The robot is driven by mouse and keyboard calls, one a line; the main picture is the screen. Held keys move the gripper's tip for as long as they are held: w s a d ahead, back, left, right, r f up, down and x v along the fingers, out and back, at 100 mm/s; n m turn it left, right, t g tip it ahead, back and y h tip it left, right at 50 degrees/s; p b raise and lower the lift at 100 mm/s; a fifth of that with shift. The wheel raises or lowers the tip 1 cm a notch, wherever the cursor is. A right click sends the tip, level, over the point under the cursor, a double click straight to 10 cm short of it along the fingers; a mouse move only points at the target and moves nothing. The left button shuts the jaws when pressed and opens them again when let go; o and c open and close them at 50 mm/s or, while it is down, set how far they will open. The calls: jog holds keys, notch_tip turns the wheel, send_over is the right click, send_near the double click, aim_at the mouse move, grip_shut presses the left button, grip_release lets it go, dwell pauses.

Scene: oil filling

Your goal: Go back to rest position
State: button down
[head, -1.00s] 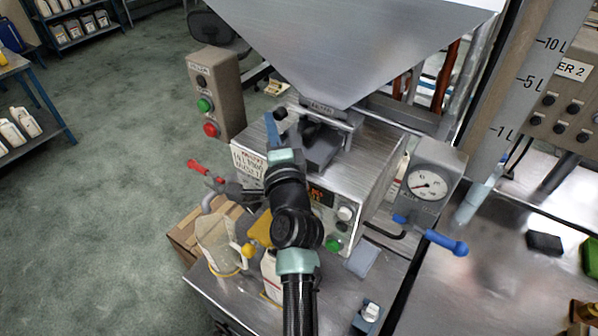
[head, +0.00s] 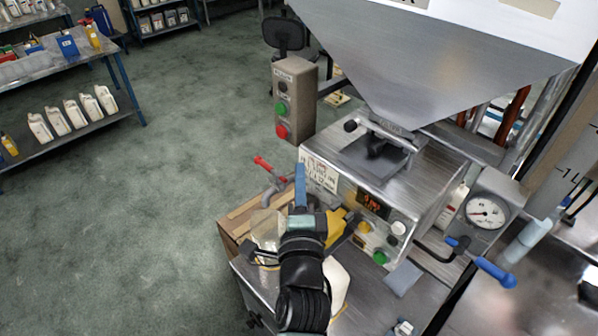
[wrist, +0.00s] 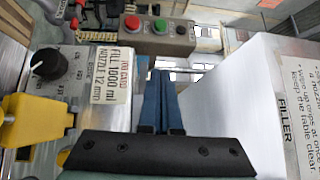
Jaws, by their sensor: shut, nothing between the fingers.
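My gripper (head: 300,173) has blue fingers and points up and away in front of the filling machine (head: 419,184), at its left front edge. The fingers are shut together with nothing between them. In the wrist view the shut gripper (wrist: 163,78) points at the gap between the machine's labelled panel (wrist: 98,88) and a large pale surface (wrist: 228,105) on the right. A white jug (head: 338,283) stands partly hidden behind my arm. A clear pitcher (head: 265,232) is beside it on the left.
A control post with green and red buttons (head: 294,98) stands behind my gripper. The hopper (head: 430,60) hangs over the machine. A red-handled valve (head: 268,166) and a cardboard box (head: 236,222) are close on the left. The floor (head: 160,200) further left is clear.

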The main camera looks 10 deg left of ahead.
notch_tip(320, 180, up, 20)
jog(key=s+d+n+t+b, duration=0.2)
jog(key=n+t+b, duration=0.2)
jog(key=n, duration=0.4)
jog(key=s+d+r+n+t+h+b, duration=0.1)
jog(key=s+d+r+n+t, duration=0.1)
jog(key=s+r+n, duration=0.2)
jog(key=s+d+r+n+t+h+b, duration=0.2)
jog(key=s+d+r+n, duration=0.1)
jog(key=s+r, duration=0.7)
notch_tip(320, 180, up, 3)
jog(key=shift+s+d+f+n+t, duration=0.1)
jog(key=shift+s+d+n+t, duration=0.2)
jog(key=shift+s+n, duration=0.1)
